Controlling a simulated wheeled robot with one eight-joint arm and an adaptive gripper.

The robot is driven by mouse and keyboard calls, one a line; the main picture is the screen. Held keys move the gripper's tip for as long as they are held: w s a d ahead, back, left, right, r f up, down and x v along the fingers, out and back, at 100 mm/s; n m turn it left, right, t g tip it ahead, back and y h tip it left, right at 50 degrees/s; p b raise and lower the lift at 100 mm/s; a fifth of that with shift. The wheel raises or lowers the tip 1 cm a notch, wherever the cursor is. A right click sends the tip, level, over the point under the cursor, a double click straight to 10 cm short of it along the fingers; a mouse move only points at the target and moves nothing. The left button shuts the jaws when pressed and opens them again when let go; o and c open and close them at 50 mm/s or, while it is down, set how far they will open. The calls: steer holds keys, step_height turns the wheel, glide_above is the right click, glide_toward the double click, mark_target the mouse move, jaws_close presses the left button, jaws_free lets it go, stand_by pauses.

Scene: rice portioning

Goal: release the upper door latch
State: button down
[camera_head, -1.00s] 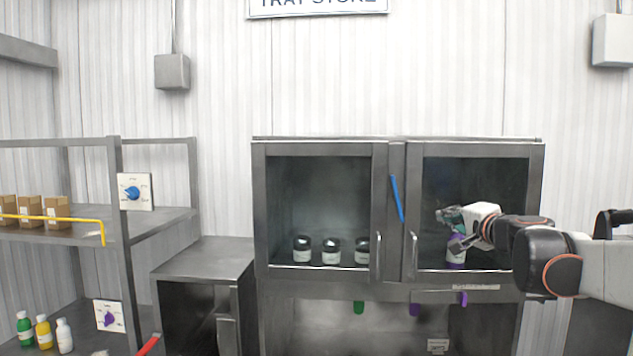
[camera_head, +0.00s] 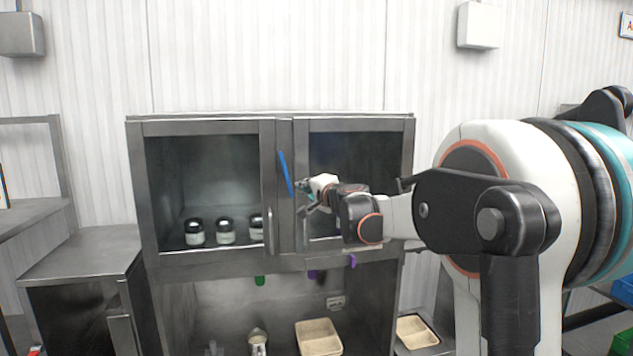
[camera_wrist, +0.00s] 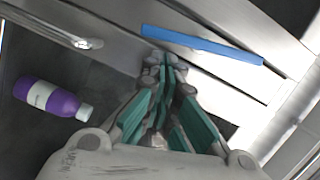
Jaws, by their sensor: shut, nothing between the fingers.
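The blue latch lever (camera_head: 285,174) sits on the post between the two doors of the upper cabinet. It stands nearly upright, with its top leaning a little left. In the wrist view the blue lever (camera_wrist: 203,44) lies across the top, just beyond my fingertips. My gripper (camera_head: 302,191) is in front of the right door's left side, just right of the lever's lower end. In the wrist view my gripper (camera_wrist: 165,62) has its fingertips together with nothing between them. I cannot tell whether they touch the lever. Both doors look closed.
Several dark-lidded jars (camera_head: 225,231) stand behind the left door. A purple bottle (camera_wrist: 48,98) shows behind the right door's glass, near a door handle (camera_wrist: 80,42). A green tab (camera_head: 260,280) and purple tabs (camera_head: 352,261) hang below. Beige trays (camera_head: 319,338) are underneath.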

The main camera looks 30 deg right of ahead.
steer(key=shift+a, duration=0.25)
steer(key=shift+w+d+f, duration=0.1)
steer(key=shift+w+f, duration=0.05)
steer(key=shift+w, duration=0.05)
steer(key=shift+s, duration=0.1)
steer(key=a+b, duration=0.1)
steer(key=f+m+b, duration=0.1)
steer(key=shift+w+a+f+m+b, duration=0.1)
steer(key=shift+w+a+m+b, duration=0.1)
steer(key=shift+a+m+b, duration=0.15)
